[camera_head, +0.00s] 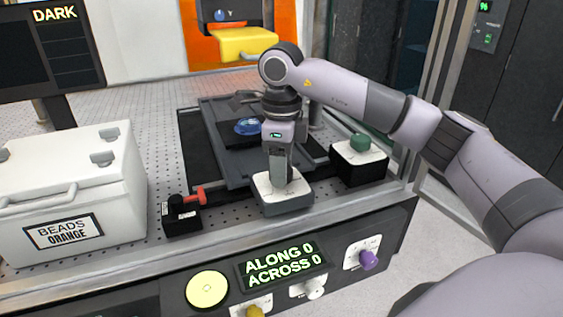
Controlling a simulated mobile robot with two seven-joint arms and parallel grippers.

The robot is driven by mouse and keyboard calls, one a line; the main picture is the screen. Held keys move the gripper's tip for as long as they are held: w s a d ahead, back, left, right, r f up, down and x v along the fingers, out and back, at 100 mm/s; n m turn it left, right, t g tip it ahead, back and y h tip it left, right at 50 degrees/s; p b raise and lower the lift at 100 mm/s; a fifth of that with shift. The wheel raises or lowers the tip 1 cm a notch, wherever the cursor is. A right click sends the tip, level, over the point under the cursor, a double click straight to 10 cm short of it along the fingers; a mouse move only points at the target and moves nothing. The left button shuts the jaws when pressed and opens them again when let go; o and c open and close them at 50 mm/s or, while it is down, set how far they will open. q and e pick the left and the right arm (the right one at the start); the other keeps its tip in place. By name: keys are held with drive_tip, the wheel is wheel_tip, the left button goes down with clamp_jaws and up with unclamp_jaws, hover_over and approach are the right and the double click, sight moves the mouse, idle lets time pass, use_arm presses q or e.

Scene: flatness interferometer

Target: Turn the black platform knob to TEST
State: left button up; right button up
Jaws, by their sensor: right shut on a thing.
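My right gripper (283,180) points straight down onto a low grey box with a white dial top (268,195) at the front of the bench. Its fingers are shut on the knob in the middle of that dial. The fingers cover the knob, so its black colour and pointer do not show. Any TEST mark on the dial is too small or hidden to read. My left gripper is not in view.
A black box with a red lever (182,214) stands left of the dial box; a box with a green knob (358,142) stands right. A blue round part (247,126) lies behind. A white BEADS ORANGE case (70,200) fills the left. The front panel display (282,264) reads ALONG 0, ACROSS 0.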

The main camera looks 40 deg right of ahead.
drive_tip(key=m, duration=0.4)
drive_tip(key=shift+r+m, duration=0.1)
drive_tip(key=shift+m, duration=0.3)
drive_tip(key=m+p, duration=0.1)
drive_tip(key=m, duration=0.8)
drive_tip(key=shift+a+p, duration=0.1)
drive_tip(key=shift+p, duration=0.25)
drive_tip(key=m, duration=0.3)
drive_tip(key=shift+m, duration=0.3)
drive_tip(key=m+p, duration=0.1)
drive_tip(key=m, duration=0.3)
drive_tip(key=shift+m, duration=0.3)
drive_tip(key=m+p, duration=0.1)
drive_tip(key=m, duration=0.7)
drive_tip(key=shift+p, duration=0.35)
drive_tip(key=shift+w+m, duration=0.1)
drive_tip(key=shift+m, duration=1.9)
